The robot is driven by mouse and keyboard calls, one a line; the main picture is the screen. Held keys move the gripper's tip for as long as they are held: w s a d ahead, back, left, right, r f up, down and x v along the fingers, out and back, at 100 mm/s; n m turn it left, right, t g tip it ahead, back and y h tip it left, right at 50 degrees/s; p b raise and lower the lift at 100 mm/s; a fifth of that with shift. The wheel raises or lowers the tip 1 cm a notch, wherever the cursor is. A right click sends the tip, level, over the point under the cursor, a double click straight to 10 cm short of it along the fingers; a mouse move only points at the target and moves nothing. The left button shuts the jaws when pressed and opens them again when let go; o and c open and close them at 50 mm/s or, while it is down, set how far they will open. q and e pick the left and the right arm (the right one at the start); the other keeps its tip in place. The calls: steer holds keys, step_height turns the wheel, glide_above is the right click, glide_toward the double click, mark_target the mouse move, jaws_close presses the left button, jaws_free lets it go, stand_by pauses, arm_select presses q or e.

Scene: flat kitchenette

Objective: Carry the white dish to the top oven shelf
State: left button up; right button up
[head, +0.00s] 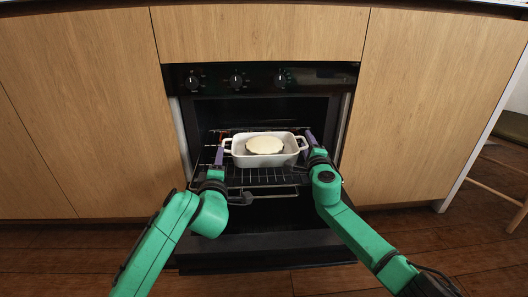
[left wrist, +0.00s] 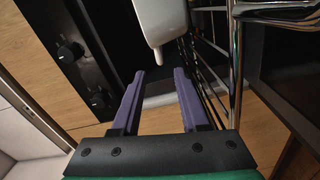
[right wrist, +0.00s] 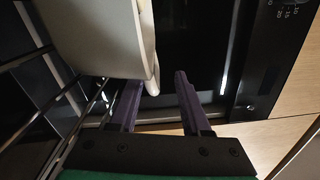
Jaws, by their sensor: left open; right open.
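The white dish (head: 268,161) is a rectangular baking dish with a loop handle at each end and a pale round item (head: 265,145) inside. It sits level on a wire rack (head: 262,178) in the open oven. My left gripper (head: 219,152) is open beside the left handle; in the left wrist view the handle (left wrist: 158,54) shows just ahead of the fingertips. My right gripper (head: 309,140) is open at the right handle; in the right wrist view the handle (right wrist: 152,84) appears between the fingertips. Contact cannot be told.
The oven door (head: 265,248) is folded down below the rack. The control panel (head: 260,77) with knobs is above the opening. Wooden cabinet fronts (head: 75,110) flank the oven closely. A stool (head: 497,180) is at the far right. The inside of the oven is dark.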

steer(key=s, duration=1)
steer(key=shift+s+d+f, duration=0.15)
steer(key=shift+d+f, duration=0.1)
steer(key=shift+d, duration=0.1)
